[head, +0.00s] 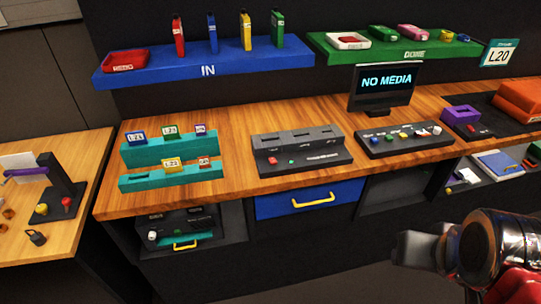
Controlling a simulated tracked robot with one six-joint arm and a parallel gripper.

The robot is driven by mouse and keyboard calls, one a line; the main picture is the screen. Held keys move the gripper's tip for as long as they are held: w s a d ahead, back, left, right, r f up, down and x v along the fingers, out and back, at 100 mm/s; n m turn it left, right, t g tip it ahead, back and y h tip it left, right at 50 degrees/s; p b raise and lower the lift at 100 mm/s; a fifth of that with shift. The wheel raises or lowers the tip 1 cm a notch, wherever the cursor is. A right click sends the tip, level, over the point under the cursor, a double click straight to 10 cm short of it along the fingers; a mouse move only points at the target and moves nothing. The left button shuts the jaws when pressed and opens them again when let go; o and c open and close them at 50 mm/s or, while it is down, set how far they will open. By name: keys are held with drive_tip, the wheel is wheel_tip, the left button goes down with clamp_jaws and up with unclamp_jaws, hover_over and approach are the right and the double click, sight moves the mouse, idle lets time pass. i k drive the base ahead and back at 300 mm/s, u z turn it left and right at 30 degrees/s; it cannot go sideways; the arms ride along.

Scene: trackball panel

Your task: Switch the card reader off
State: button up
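A dark grey slotted device (330,157), which seems to be the card reader, stands on the wooden counter in the middle of the head view. It has slots along its raised back. A red button (274,160) and a small green spot (291,161) are on its front left; whether the green is a lit lamp is too small to tell. The monitor (382,88) behind it reads "NO MEDIA". My gripper (402,248) is at the lower right, in front of the counter and well apart from the device. It is seen side-on, so its finger gap cannot be made out.
A teal rack (170,150) with small labelled cards stands left of the device. A control panel (405,140) with coloured knobs stands right of it. A blue IN shelf (205,70) and green DONE shelf (395,52) hang above. A blue drawer (309,200) is below.

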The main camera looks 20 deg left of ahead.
sight(273, 161)
drive_tip(key=u, duration=0.95)
drive_tip(key=i, duration=1)
drive_tip(key=u, duration=0.05)
